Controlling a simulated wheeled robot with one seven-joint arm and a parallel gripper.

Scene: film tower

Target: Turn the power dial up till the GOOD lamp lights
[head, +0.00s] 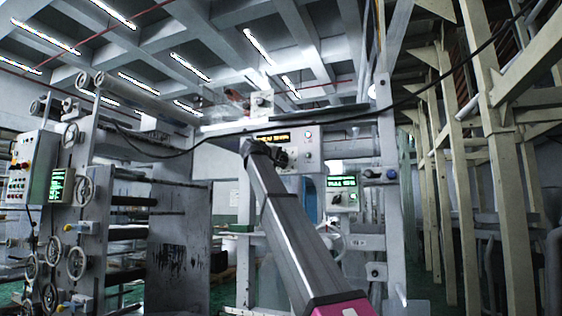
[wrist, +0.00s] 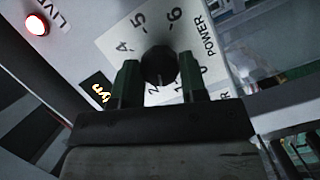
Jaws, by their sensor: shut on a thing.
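The power dial (wrist: 160,66) is a round black knob on a white scale plate marked POWER, with printed numbers around it. My gripper (wrist: 159,62) is shut on the dial, with one dark green finger on each side. I cannot make out where the dial points. A red lamp (wrist: 37,25) glows at the upper left beside the word LIVE. No lamp marked GOOD can be read. In the head view my gripper (head: 277,155) reaches the pale control box (head: 309,155), and my arm's end hides the dial there.
An amber display (head: 272,137) is on the control box; its lettering also shows in the wrist view (wrist: 101,91). A green screen (head: 343,181) hangs to the right. A machine with handwheels (head: 77,262) stands at left, pale posts (head: 467,200) at right.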

